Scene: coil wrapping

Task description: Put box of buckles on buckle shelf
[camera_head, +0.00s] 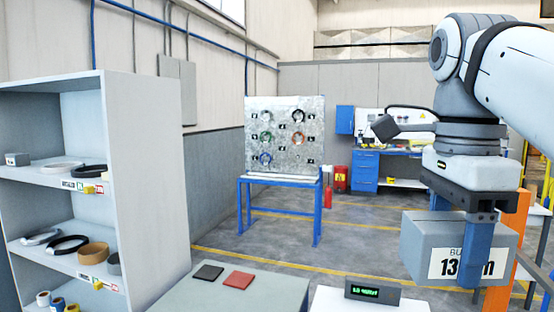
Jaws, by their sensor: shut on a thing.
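My gripper (466,238) is at the right of the view, pointing down. Its blue fingers are shut on a grey box of buckles (418,248). The box hangs level in the air, with a white label showing "BU" and "13", partly covered by the near finger. The shelf unit (146,190) stands at the far left, well apart from the box. Its upper shelf (50,178) has a small label at the front edge that seems to read "buckles". A small grey box (17,159) and strap coils (62,167) sit there.
The lower shelf (60,262) holds several coils and rolls. A grey table (215,305) with a black pad (207,272) and a red pad (239,280) stands in front. A display (372,292) is on a white surface. An orange post (506,250) is close to the held box.

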